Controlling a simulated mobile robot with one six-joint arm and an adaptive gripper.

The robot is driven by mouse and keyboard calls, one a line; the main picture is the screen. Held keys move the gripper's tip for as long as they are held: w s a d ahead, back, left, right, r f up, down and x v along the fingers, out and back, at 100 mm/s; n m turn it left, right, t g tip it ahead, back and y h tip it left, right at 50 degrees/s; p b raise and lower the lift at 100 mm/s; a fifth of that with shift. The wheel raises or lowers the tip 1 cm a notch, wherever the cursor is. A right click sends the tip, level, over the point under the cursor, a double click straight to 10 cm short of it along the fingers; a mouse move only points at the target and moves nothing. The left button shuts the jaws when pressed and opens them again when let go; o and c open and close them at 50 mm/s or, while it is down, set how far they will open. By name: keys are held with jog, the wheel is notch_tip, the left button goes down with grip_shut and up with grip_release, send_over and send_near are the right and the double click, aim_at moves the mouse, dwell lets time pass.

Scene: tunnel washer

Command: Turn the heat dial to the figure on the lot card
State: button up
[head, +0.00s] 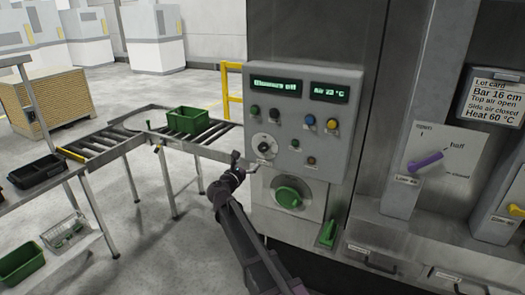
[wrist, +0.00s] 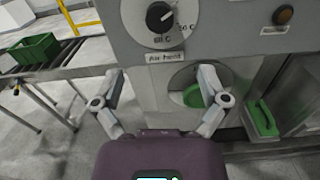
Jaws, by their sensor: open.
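The heat dial (head: 265,144) is a black knob on a round white face, low on the left of the grey control panel. In the wrist view the dial (wrist: 160,17) is at the top, above a label that seems to read "Air heat" (wrist: 166,57). Small temperature figures stand round its lower and right rim; its exact setting is unclear. The lot card (head: 494,100) at the upper right reads "Heat 60 °C". My gripper (head: 238,166) is open and empty, left of and below the dial in the head view. In the wrist view its spread fingers (wrist: 161,78) are clear of the dial.
A display (head: 276,86) reads "Blowers off", another (head: 329,91) "Air 23 °C". Coloured buttons and a brown knob (wrist: 283,15) sit near the dial. A green round handle (head: 288,194) is below. A roller conveyor with a green crate (head: 189,121) stands left.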

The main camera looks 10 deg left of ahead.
aim_at(262, 150)
jog(key=x, duration=1.2)
